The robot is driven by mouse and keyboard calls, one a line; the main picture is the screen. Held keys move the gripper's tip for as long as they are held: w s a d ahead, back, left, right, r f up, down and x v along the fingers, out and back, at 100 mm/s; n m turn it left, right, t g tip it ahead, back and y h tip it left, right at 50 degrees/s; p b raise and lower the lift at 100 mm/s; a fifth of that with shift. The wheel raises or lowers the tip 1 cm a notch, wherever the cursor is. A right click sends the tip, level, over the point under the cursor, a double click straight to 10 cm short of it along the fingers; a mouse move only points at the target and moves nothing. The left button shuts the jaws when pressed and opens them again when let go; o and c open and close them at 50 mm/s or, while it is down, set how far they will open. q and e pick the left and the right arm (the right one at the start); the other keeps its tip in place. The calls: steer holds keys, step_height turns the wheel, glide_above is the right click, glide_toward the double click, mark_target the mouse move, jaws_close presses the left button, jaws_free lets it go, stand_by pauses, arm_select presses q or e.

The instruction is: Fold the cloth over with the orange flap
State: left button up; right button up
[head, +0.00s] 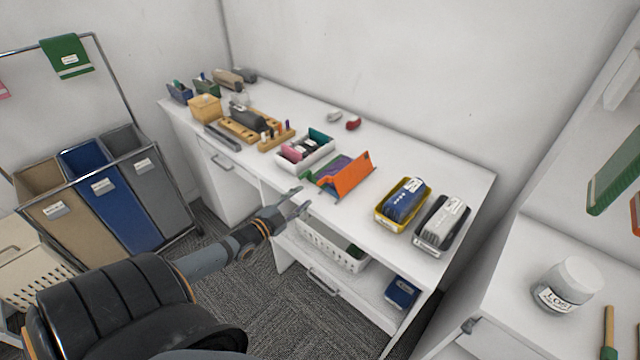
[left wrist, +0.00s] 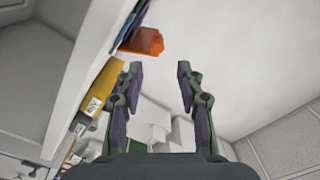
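The cloth (head: 330,172) lies on the white desk near its front edge, with purple and green parts showing. Its orange flap (head: 350,176) stands up at a tilt on the right side of the cloth. The orange flap also shows at the top of the left wrist view (left wrist: 148,42). My left gripper (head: 303,200) is at the desk's front edge, left of and in front of the orange flap, apart from it. Its fingers are spread with nothing between them in the left wrist view (left wrist: 160,85). My right gripper is not in view.
A white tray (head: 317,160) with small items stands behind the cloth to the left. A yellow tray (head: 384,221) with a blue pack and a grey tray (head: 431,246) stand to the right. Bare desk (head: 425,165) lies behind them. Fabric bins (head: 105,205) stand at the left.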

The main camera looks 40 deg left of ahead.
mark_target(321, 181)
arm_select(q)
steer(key=w+b, duration=0.2)
steer(key=w, duration=0.1)
steer(key=w+b, duration=0.2)
steer(key=w, duration=0.1)
steer(key=w+b, duration=0.2)
steer(key=w, duration=0.1)
steer(key=shift+w+d+f+b, duration=0.15)
steer(key=shift+d+f+b, duration=0.2)
steer(key=shift+w+r, duration=0.2)
steer(key=shift+r, duration=0.1)
steer(key=c, duration=0.6)
steer(key=shift+w+d+r, duration=0.1)
jaws_close()
